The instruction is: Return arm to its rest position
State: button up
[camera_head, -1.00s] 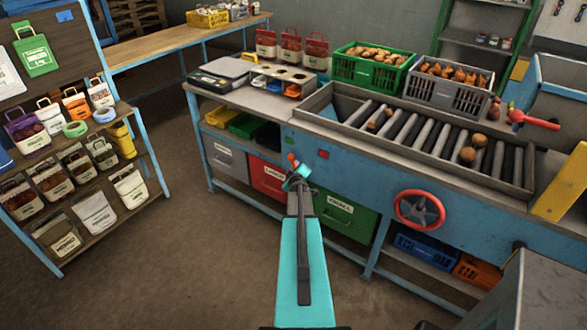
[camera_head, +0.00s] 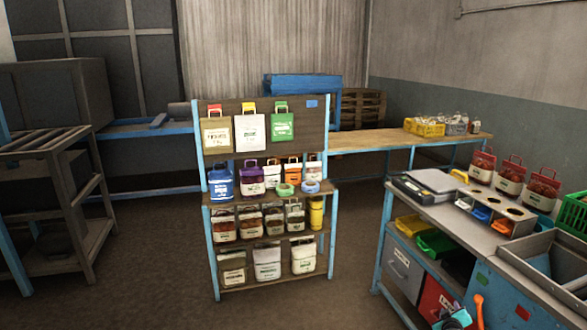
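My gripper (camera_head: 460,316) shows only in part at the bottom edge, right of centre, in front of the blue workbench (camera_head: 505,300). Its teal and orange parts show small, and most of my arm is outside the picture. I cannot make out whether the fingers are open or shut, and I see no sack at it. Sewn sacks stand on the rack (camera_head: 268,222) in the middle, with several on its shelves and a green sack (camera_head: 281,124) hung on its board.
Three red-and-white sacks (camera_head: 510,178), a scale (camera_head: 425,183) and a green crate (camera_head: 575,215) are on the workbench at right. A long wooden table (camera_head: 370,142) runs behind. A slatted wooden stand (camera_head: 60,205) is at left. Floor between rack and workbench is clear.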

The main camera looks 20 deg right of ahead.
jog(key=w+a+f+n+y+b, duration=0.1)
jog(key=w+a+f, duration=0.2)
jog(key=a, duration=0.5)
jog(key=w+a+f+y, duration=0.2)
jog(key=w+a+f, duration=0.2)
jog(key=a, duration=0.4)
jog(key=w+a+f+n+y+b, duration=0.1)
jog(key=w+a+f, duration=0.2)
jog(key=a, duration=0.5)
jog(key=s+a+f+g+y+b, duration=0.1)
jog(key=s+a+f, duration=0.1)
jog(key=a+f, duration=0.5)
jog(key=s+a+f+g, duration=0.1)
jog(key=s+a+f, duration=0.15)
jog(key=a, duration=0.85)
jog(key=s+a+f+m+g+y+b, duration=0.1)
jog(key=s+a+f+g, duration=0.25)
jog(key=s+a, duration=0.45)
jog(key=s+a+f+g+y, duration=0.1)
jog(key=s+a+f+g, duration=0.1)
jog(key=s+a+f, duration=0.45)
jog(key=s+a+r+g+y, duration=0.1)
jog(key=s+a+r+g, duration=0.1)
jog(key=s, duration=0.9)
jog(key=s+a+r+m+g+y, duration=0.1)
jog(key=s+a+g, duration=0.4)
jog(key=s, duration=0.6)
jog(key=shift+s+a+r+g+y, duration=0.3)
jog(key=shift+s+r+g, duration=0.15)
jog(key=shift+r, duration=0.3)
